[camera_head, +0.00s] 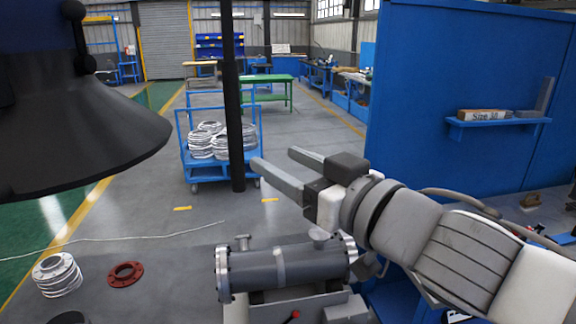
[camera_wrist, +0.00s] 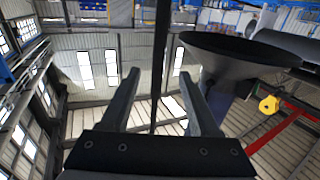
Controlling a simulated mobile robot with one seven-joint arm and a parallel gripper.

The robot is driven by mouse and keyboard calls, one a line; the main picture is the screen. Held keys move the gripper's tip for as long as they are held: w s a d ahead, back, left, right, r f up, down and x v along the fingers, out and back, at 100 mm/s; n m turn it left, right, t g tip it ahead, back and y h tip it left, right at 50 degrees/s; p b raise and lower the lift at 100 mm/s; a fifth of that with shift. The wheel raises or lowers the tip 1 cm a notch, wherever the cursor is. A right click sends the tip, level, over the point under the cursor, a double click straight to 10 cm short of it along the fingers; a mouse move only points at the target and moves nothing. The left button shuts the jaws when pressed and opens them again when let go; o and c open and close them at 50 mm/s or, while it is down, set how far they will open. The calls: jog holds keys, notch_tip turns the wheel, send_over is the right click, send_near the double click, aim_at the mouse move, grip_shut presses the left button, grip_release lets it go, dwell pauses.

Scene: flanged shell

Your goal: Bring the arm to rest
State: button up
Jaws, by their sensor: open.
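My gripper (camera_head: 283,168) is raised in the head view, above and behind the grey flanged shell. Its two long fingers point to the left and stand well apart, with nothing between them. In the wrist view my gripper (camera_wrist: 162,88) also shows open and empty, with the roof and windows of the hall beyond it. The flanged shell (camera_head: 300,266) is a dark grey cylinder with bright flanges at both ends and short nozzles on top. It lies level on a support below the gripper, apart from it.
A blue wall panel (camera_head: 470,75) with a small shelf (camera_head: 497,124) stands right. A blue cart (camera_head: 208,172) holds pale ring-shaped parts. A red flange (camera_head: 125,274) and stacked pale flanges (camera_head: 57,275) lie on the left floor. A dark post (camera_head: 232,100) rises near the cart.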

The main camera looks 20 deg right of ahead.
jog(key=shift+s+d, duration=0.1)
jog(key=shift+s, duration=0.1)
dwell(0.3)
jog(key=s+d+f+m+g+h+b, duration=0.1)
jog(key=d+f+m+g+h, duration=0.45)
jog(key=f, duration=0.55)
jog(key=s+a+f+n+g, duration=0.1)
jog(key=s+a+f+g, duration=0.3)
jog(key=f, duration=0.4)
jog(key=shift+s+f+g+h, duration=0.3)
jog(key=shift+s+g+h, duration=0.15)
jog(key=shift+s+g, duration=0.6)
jog(key=shift+s, duration=0.2)
jog(key=shift+c, duration=0.4)
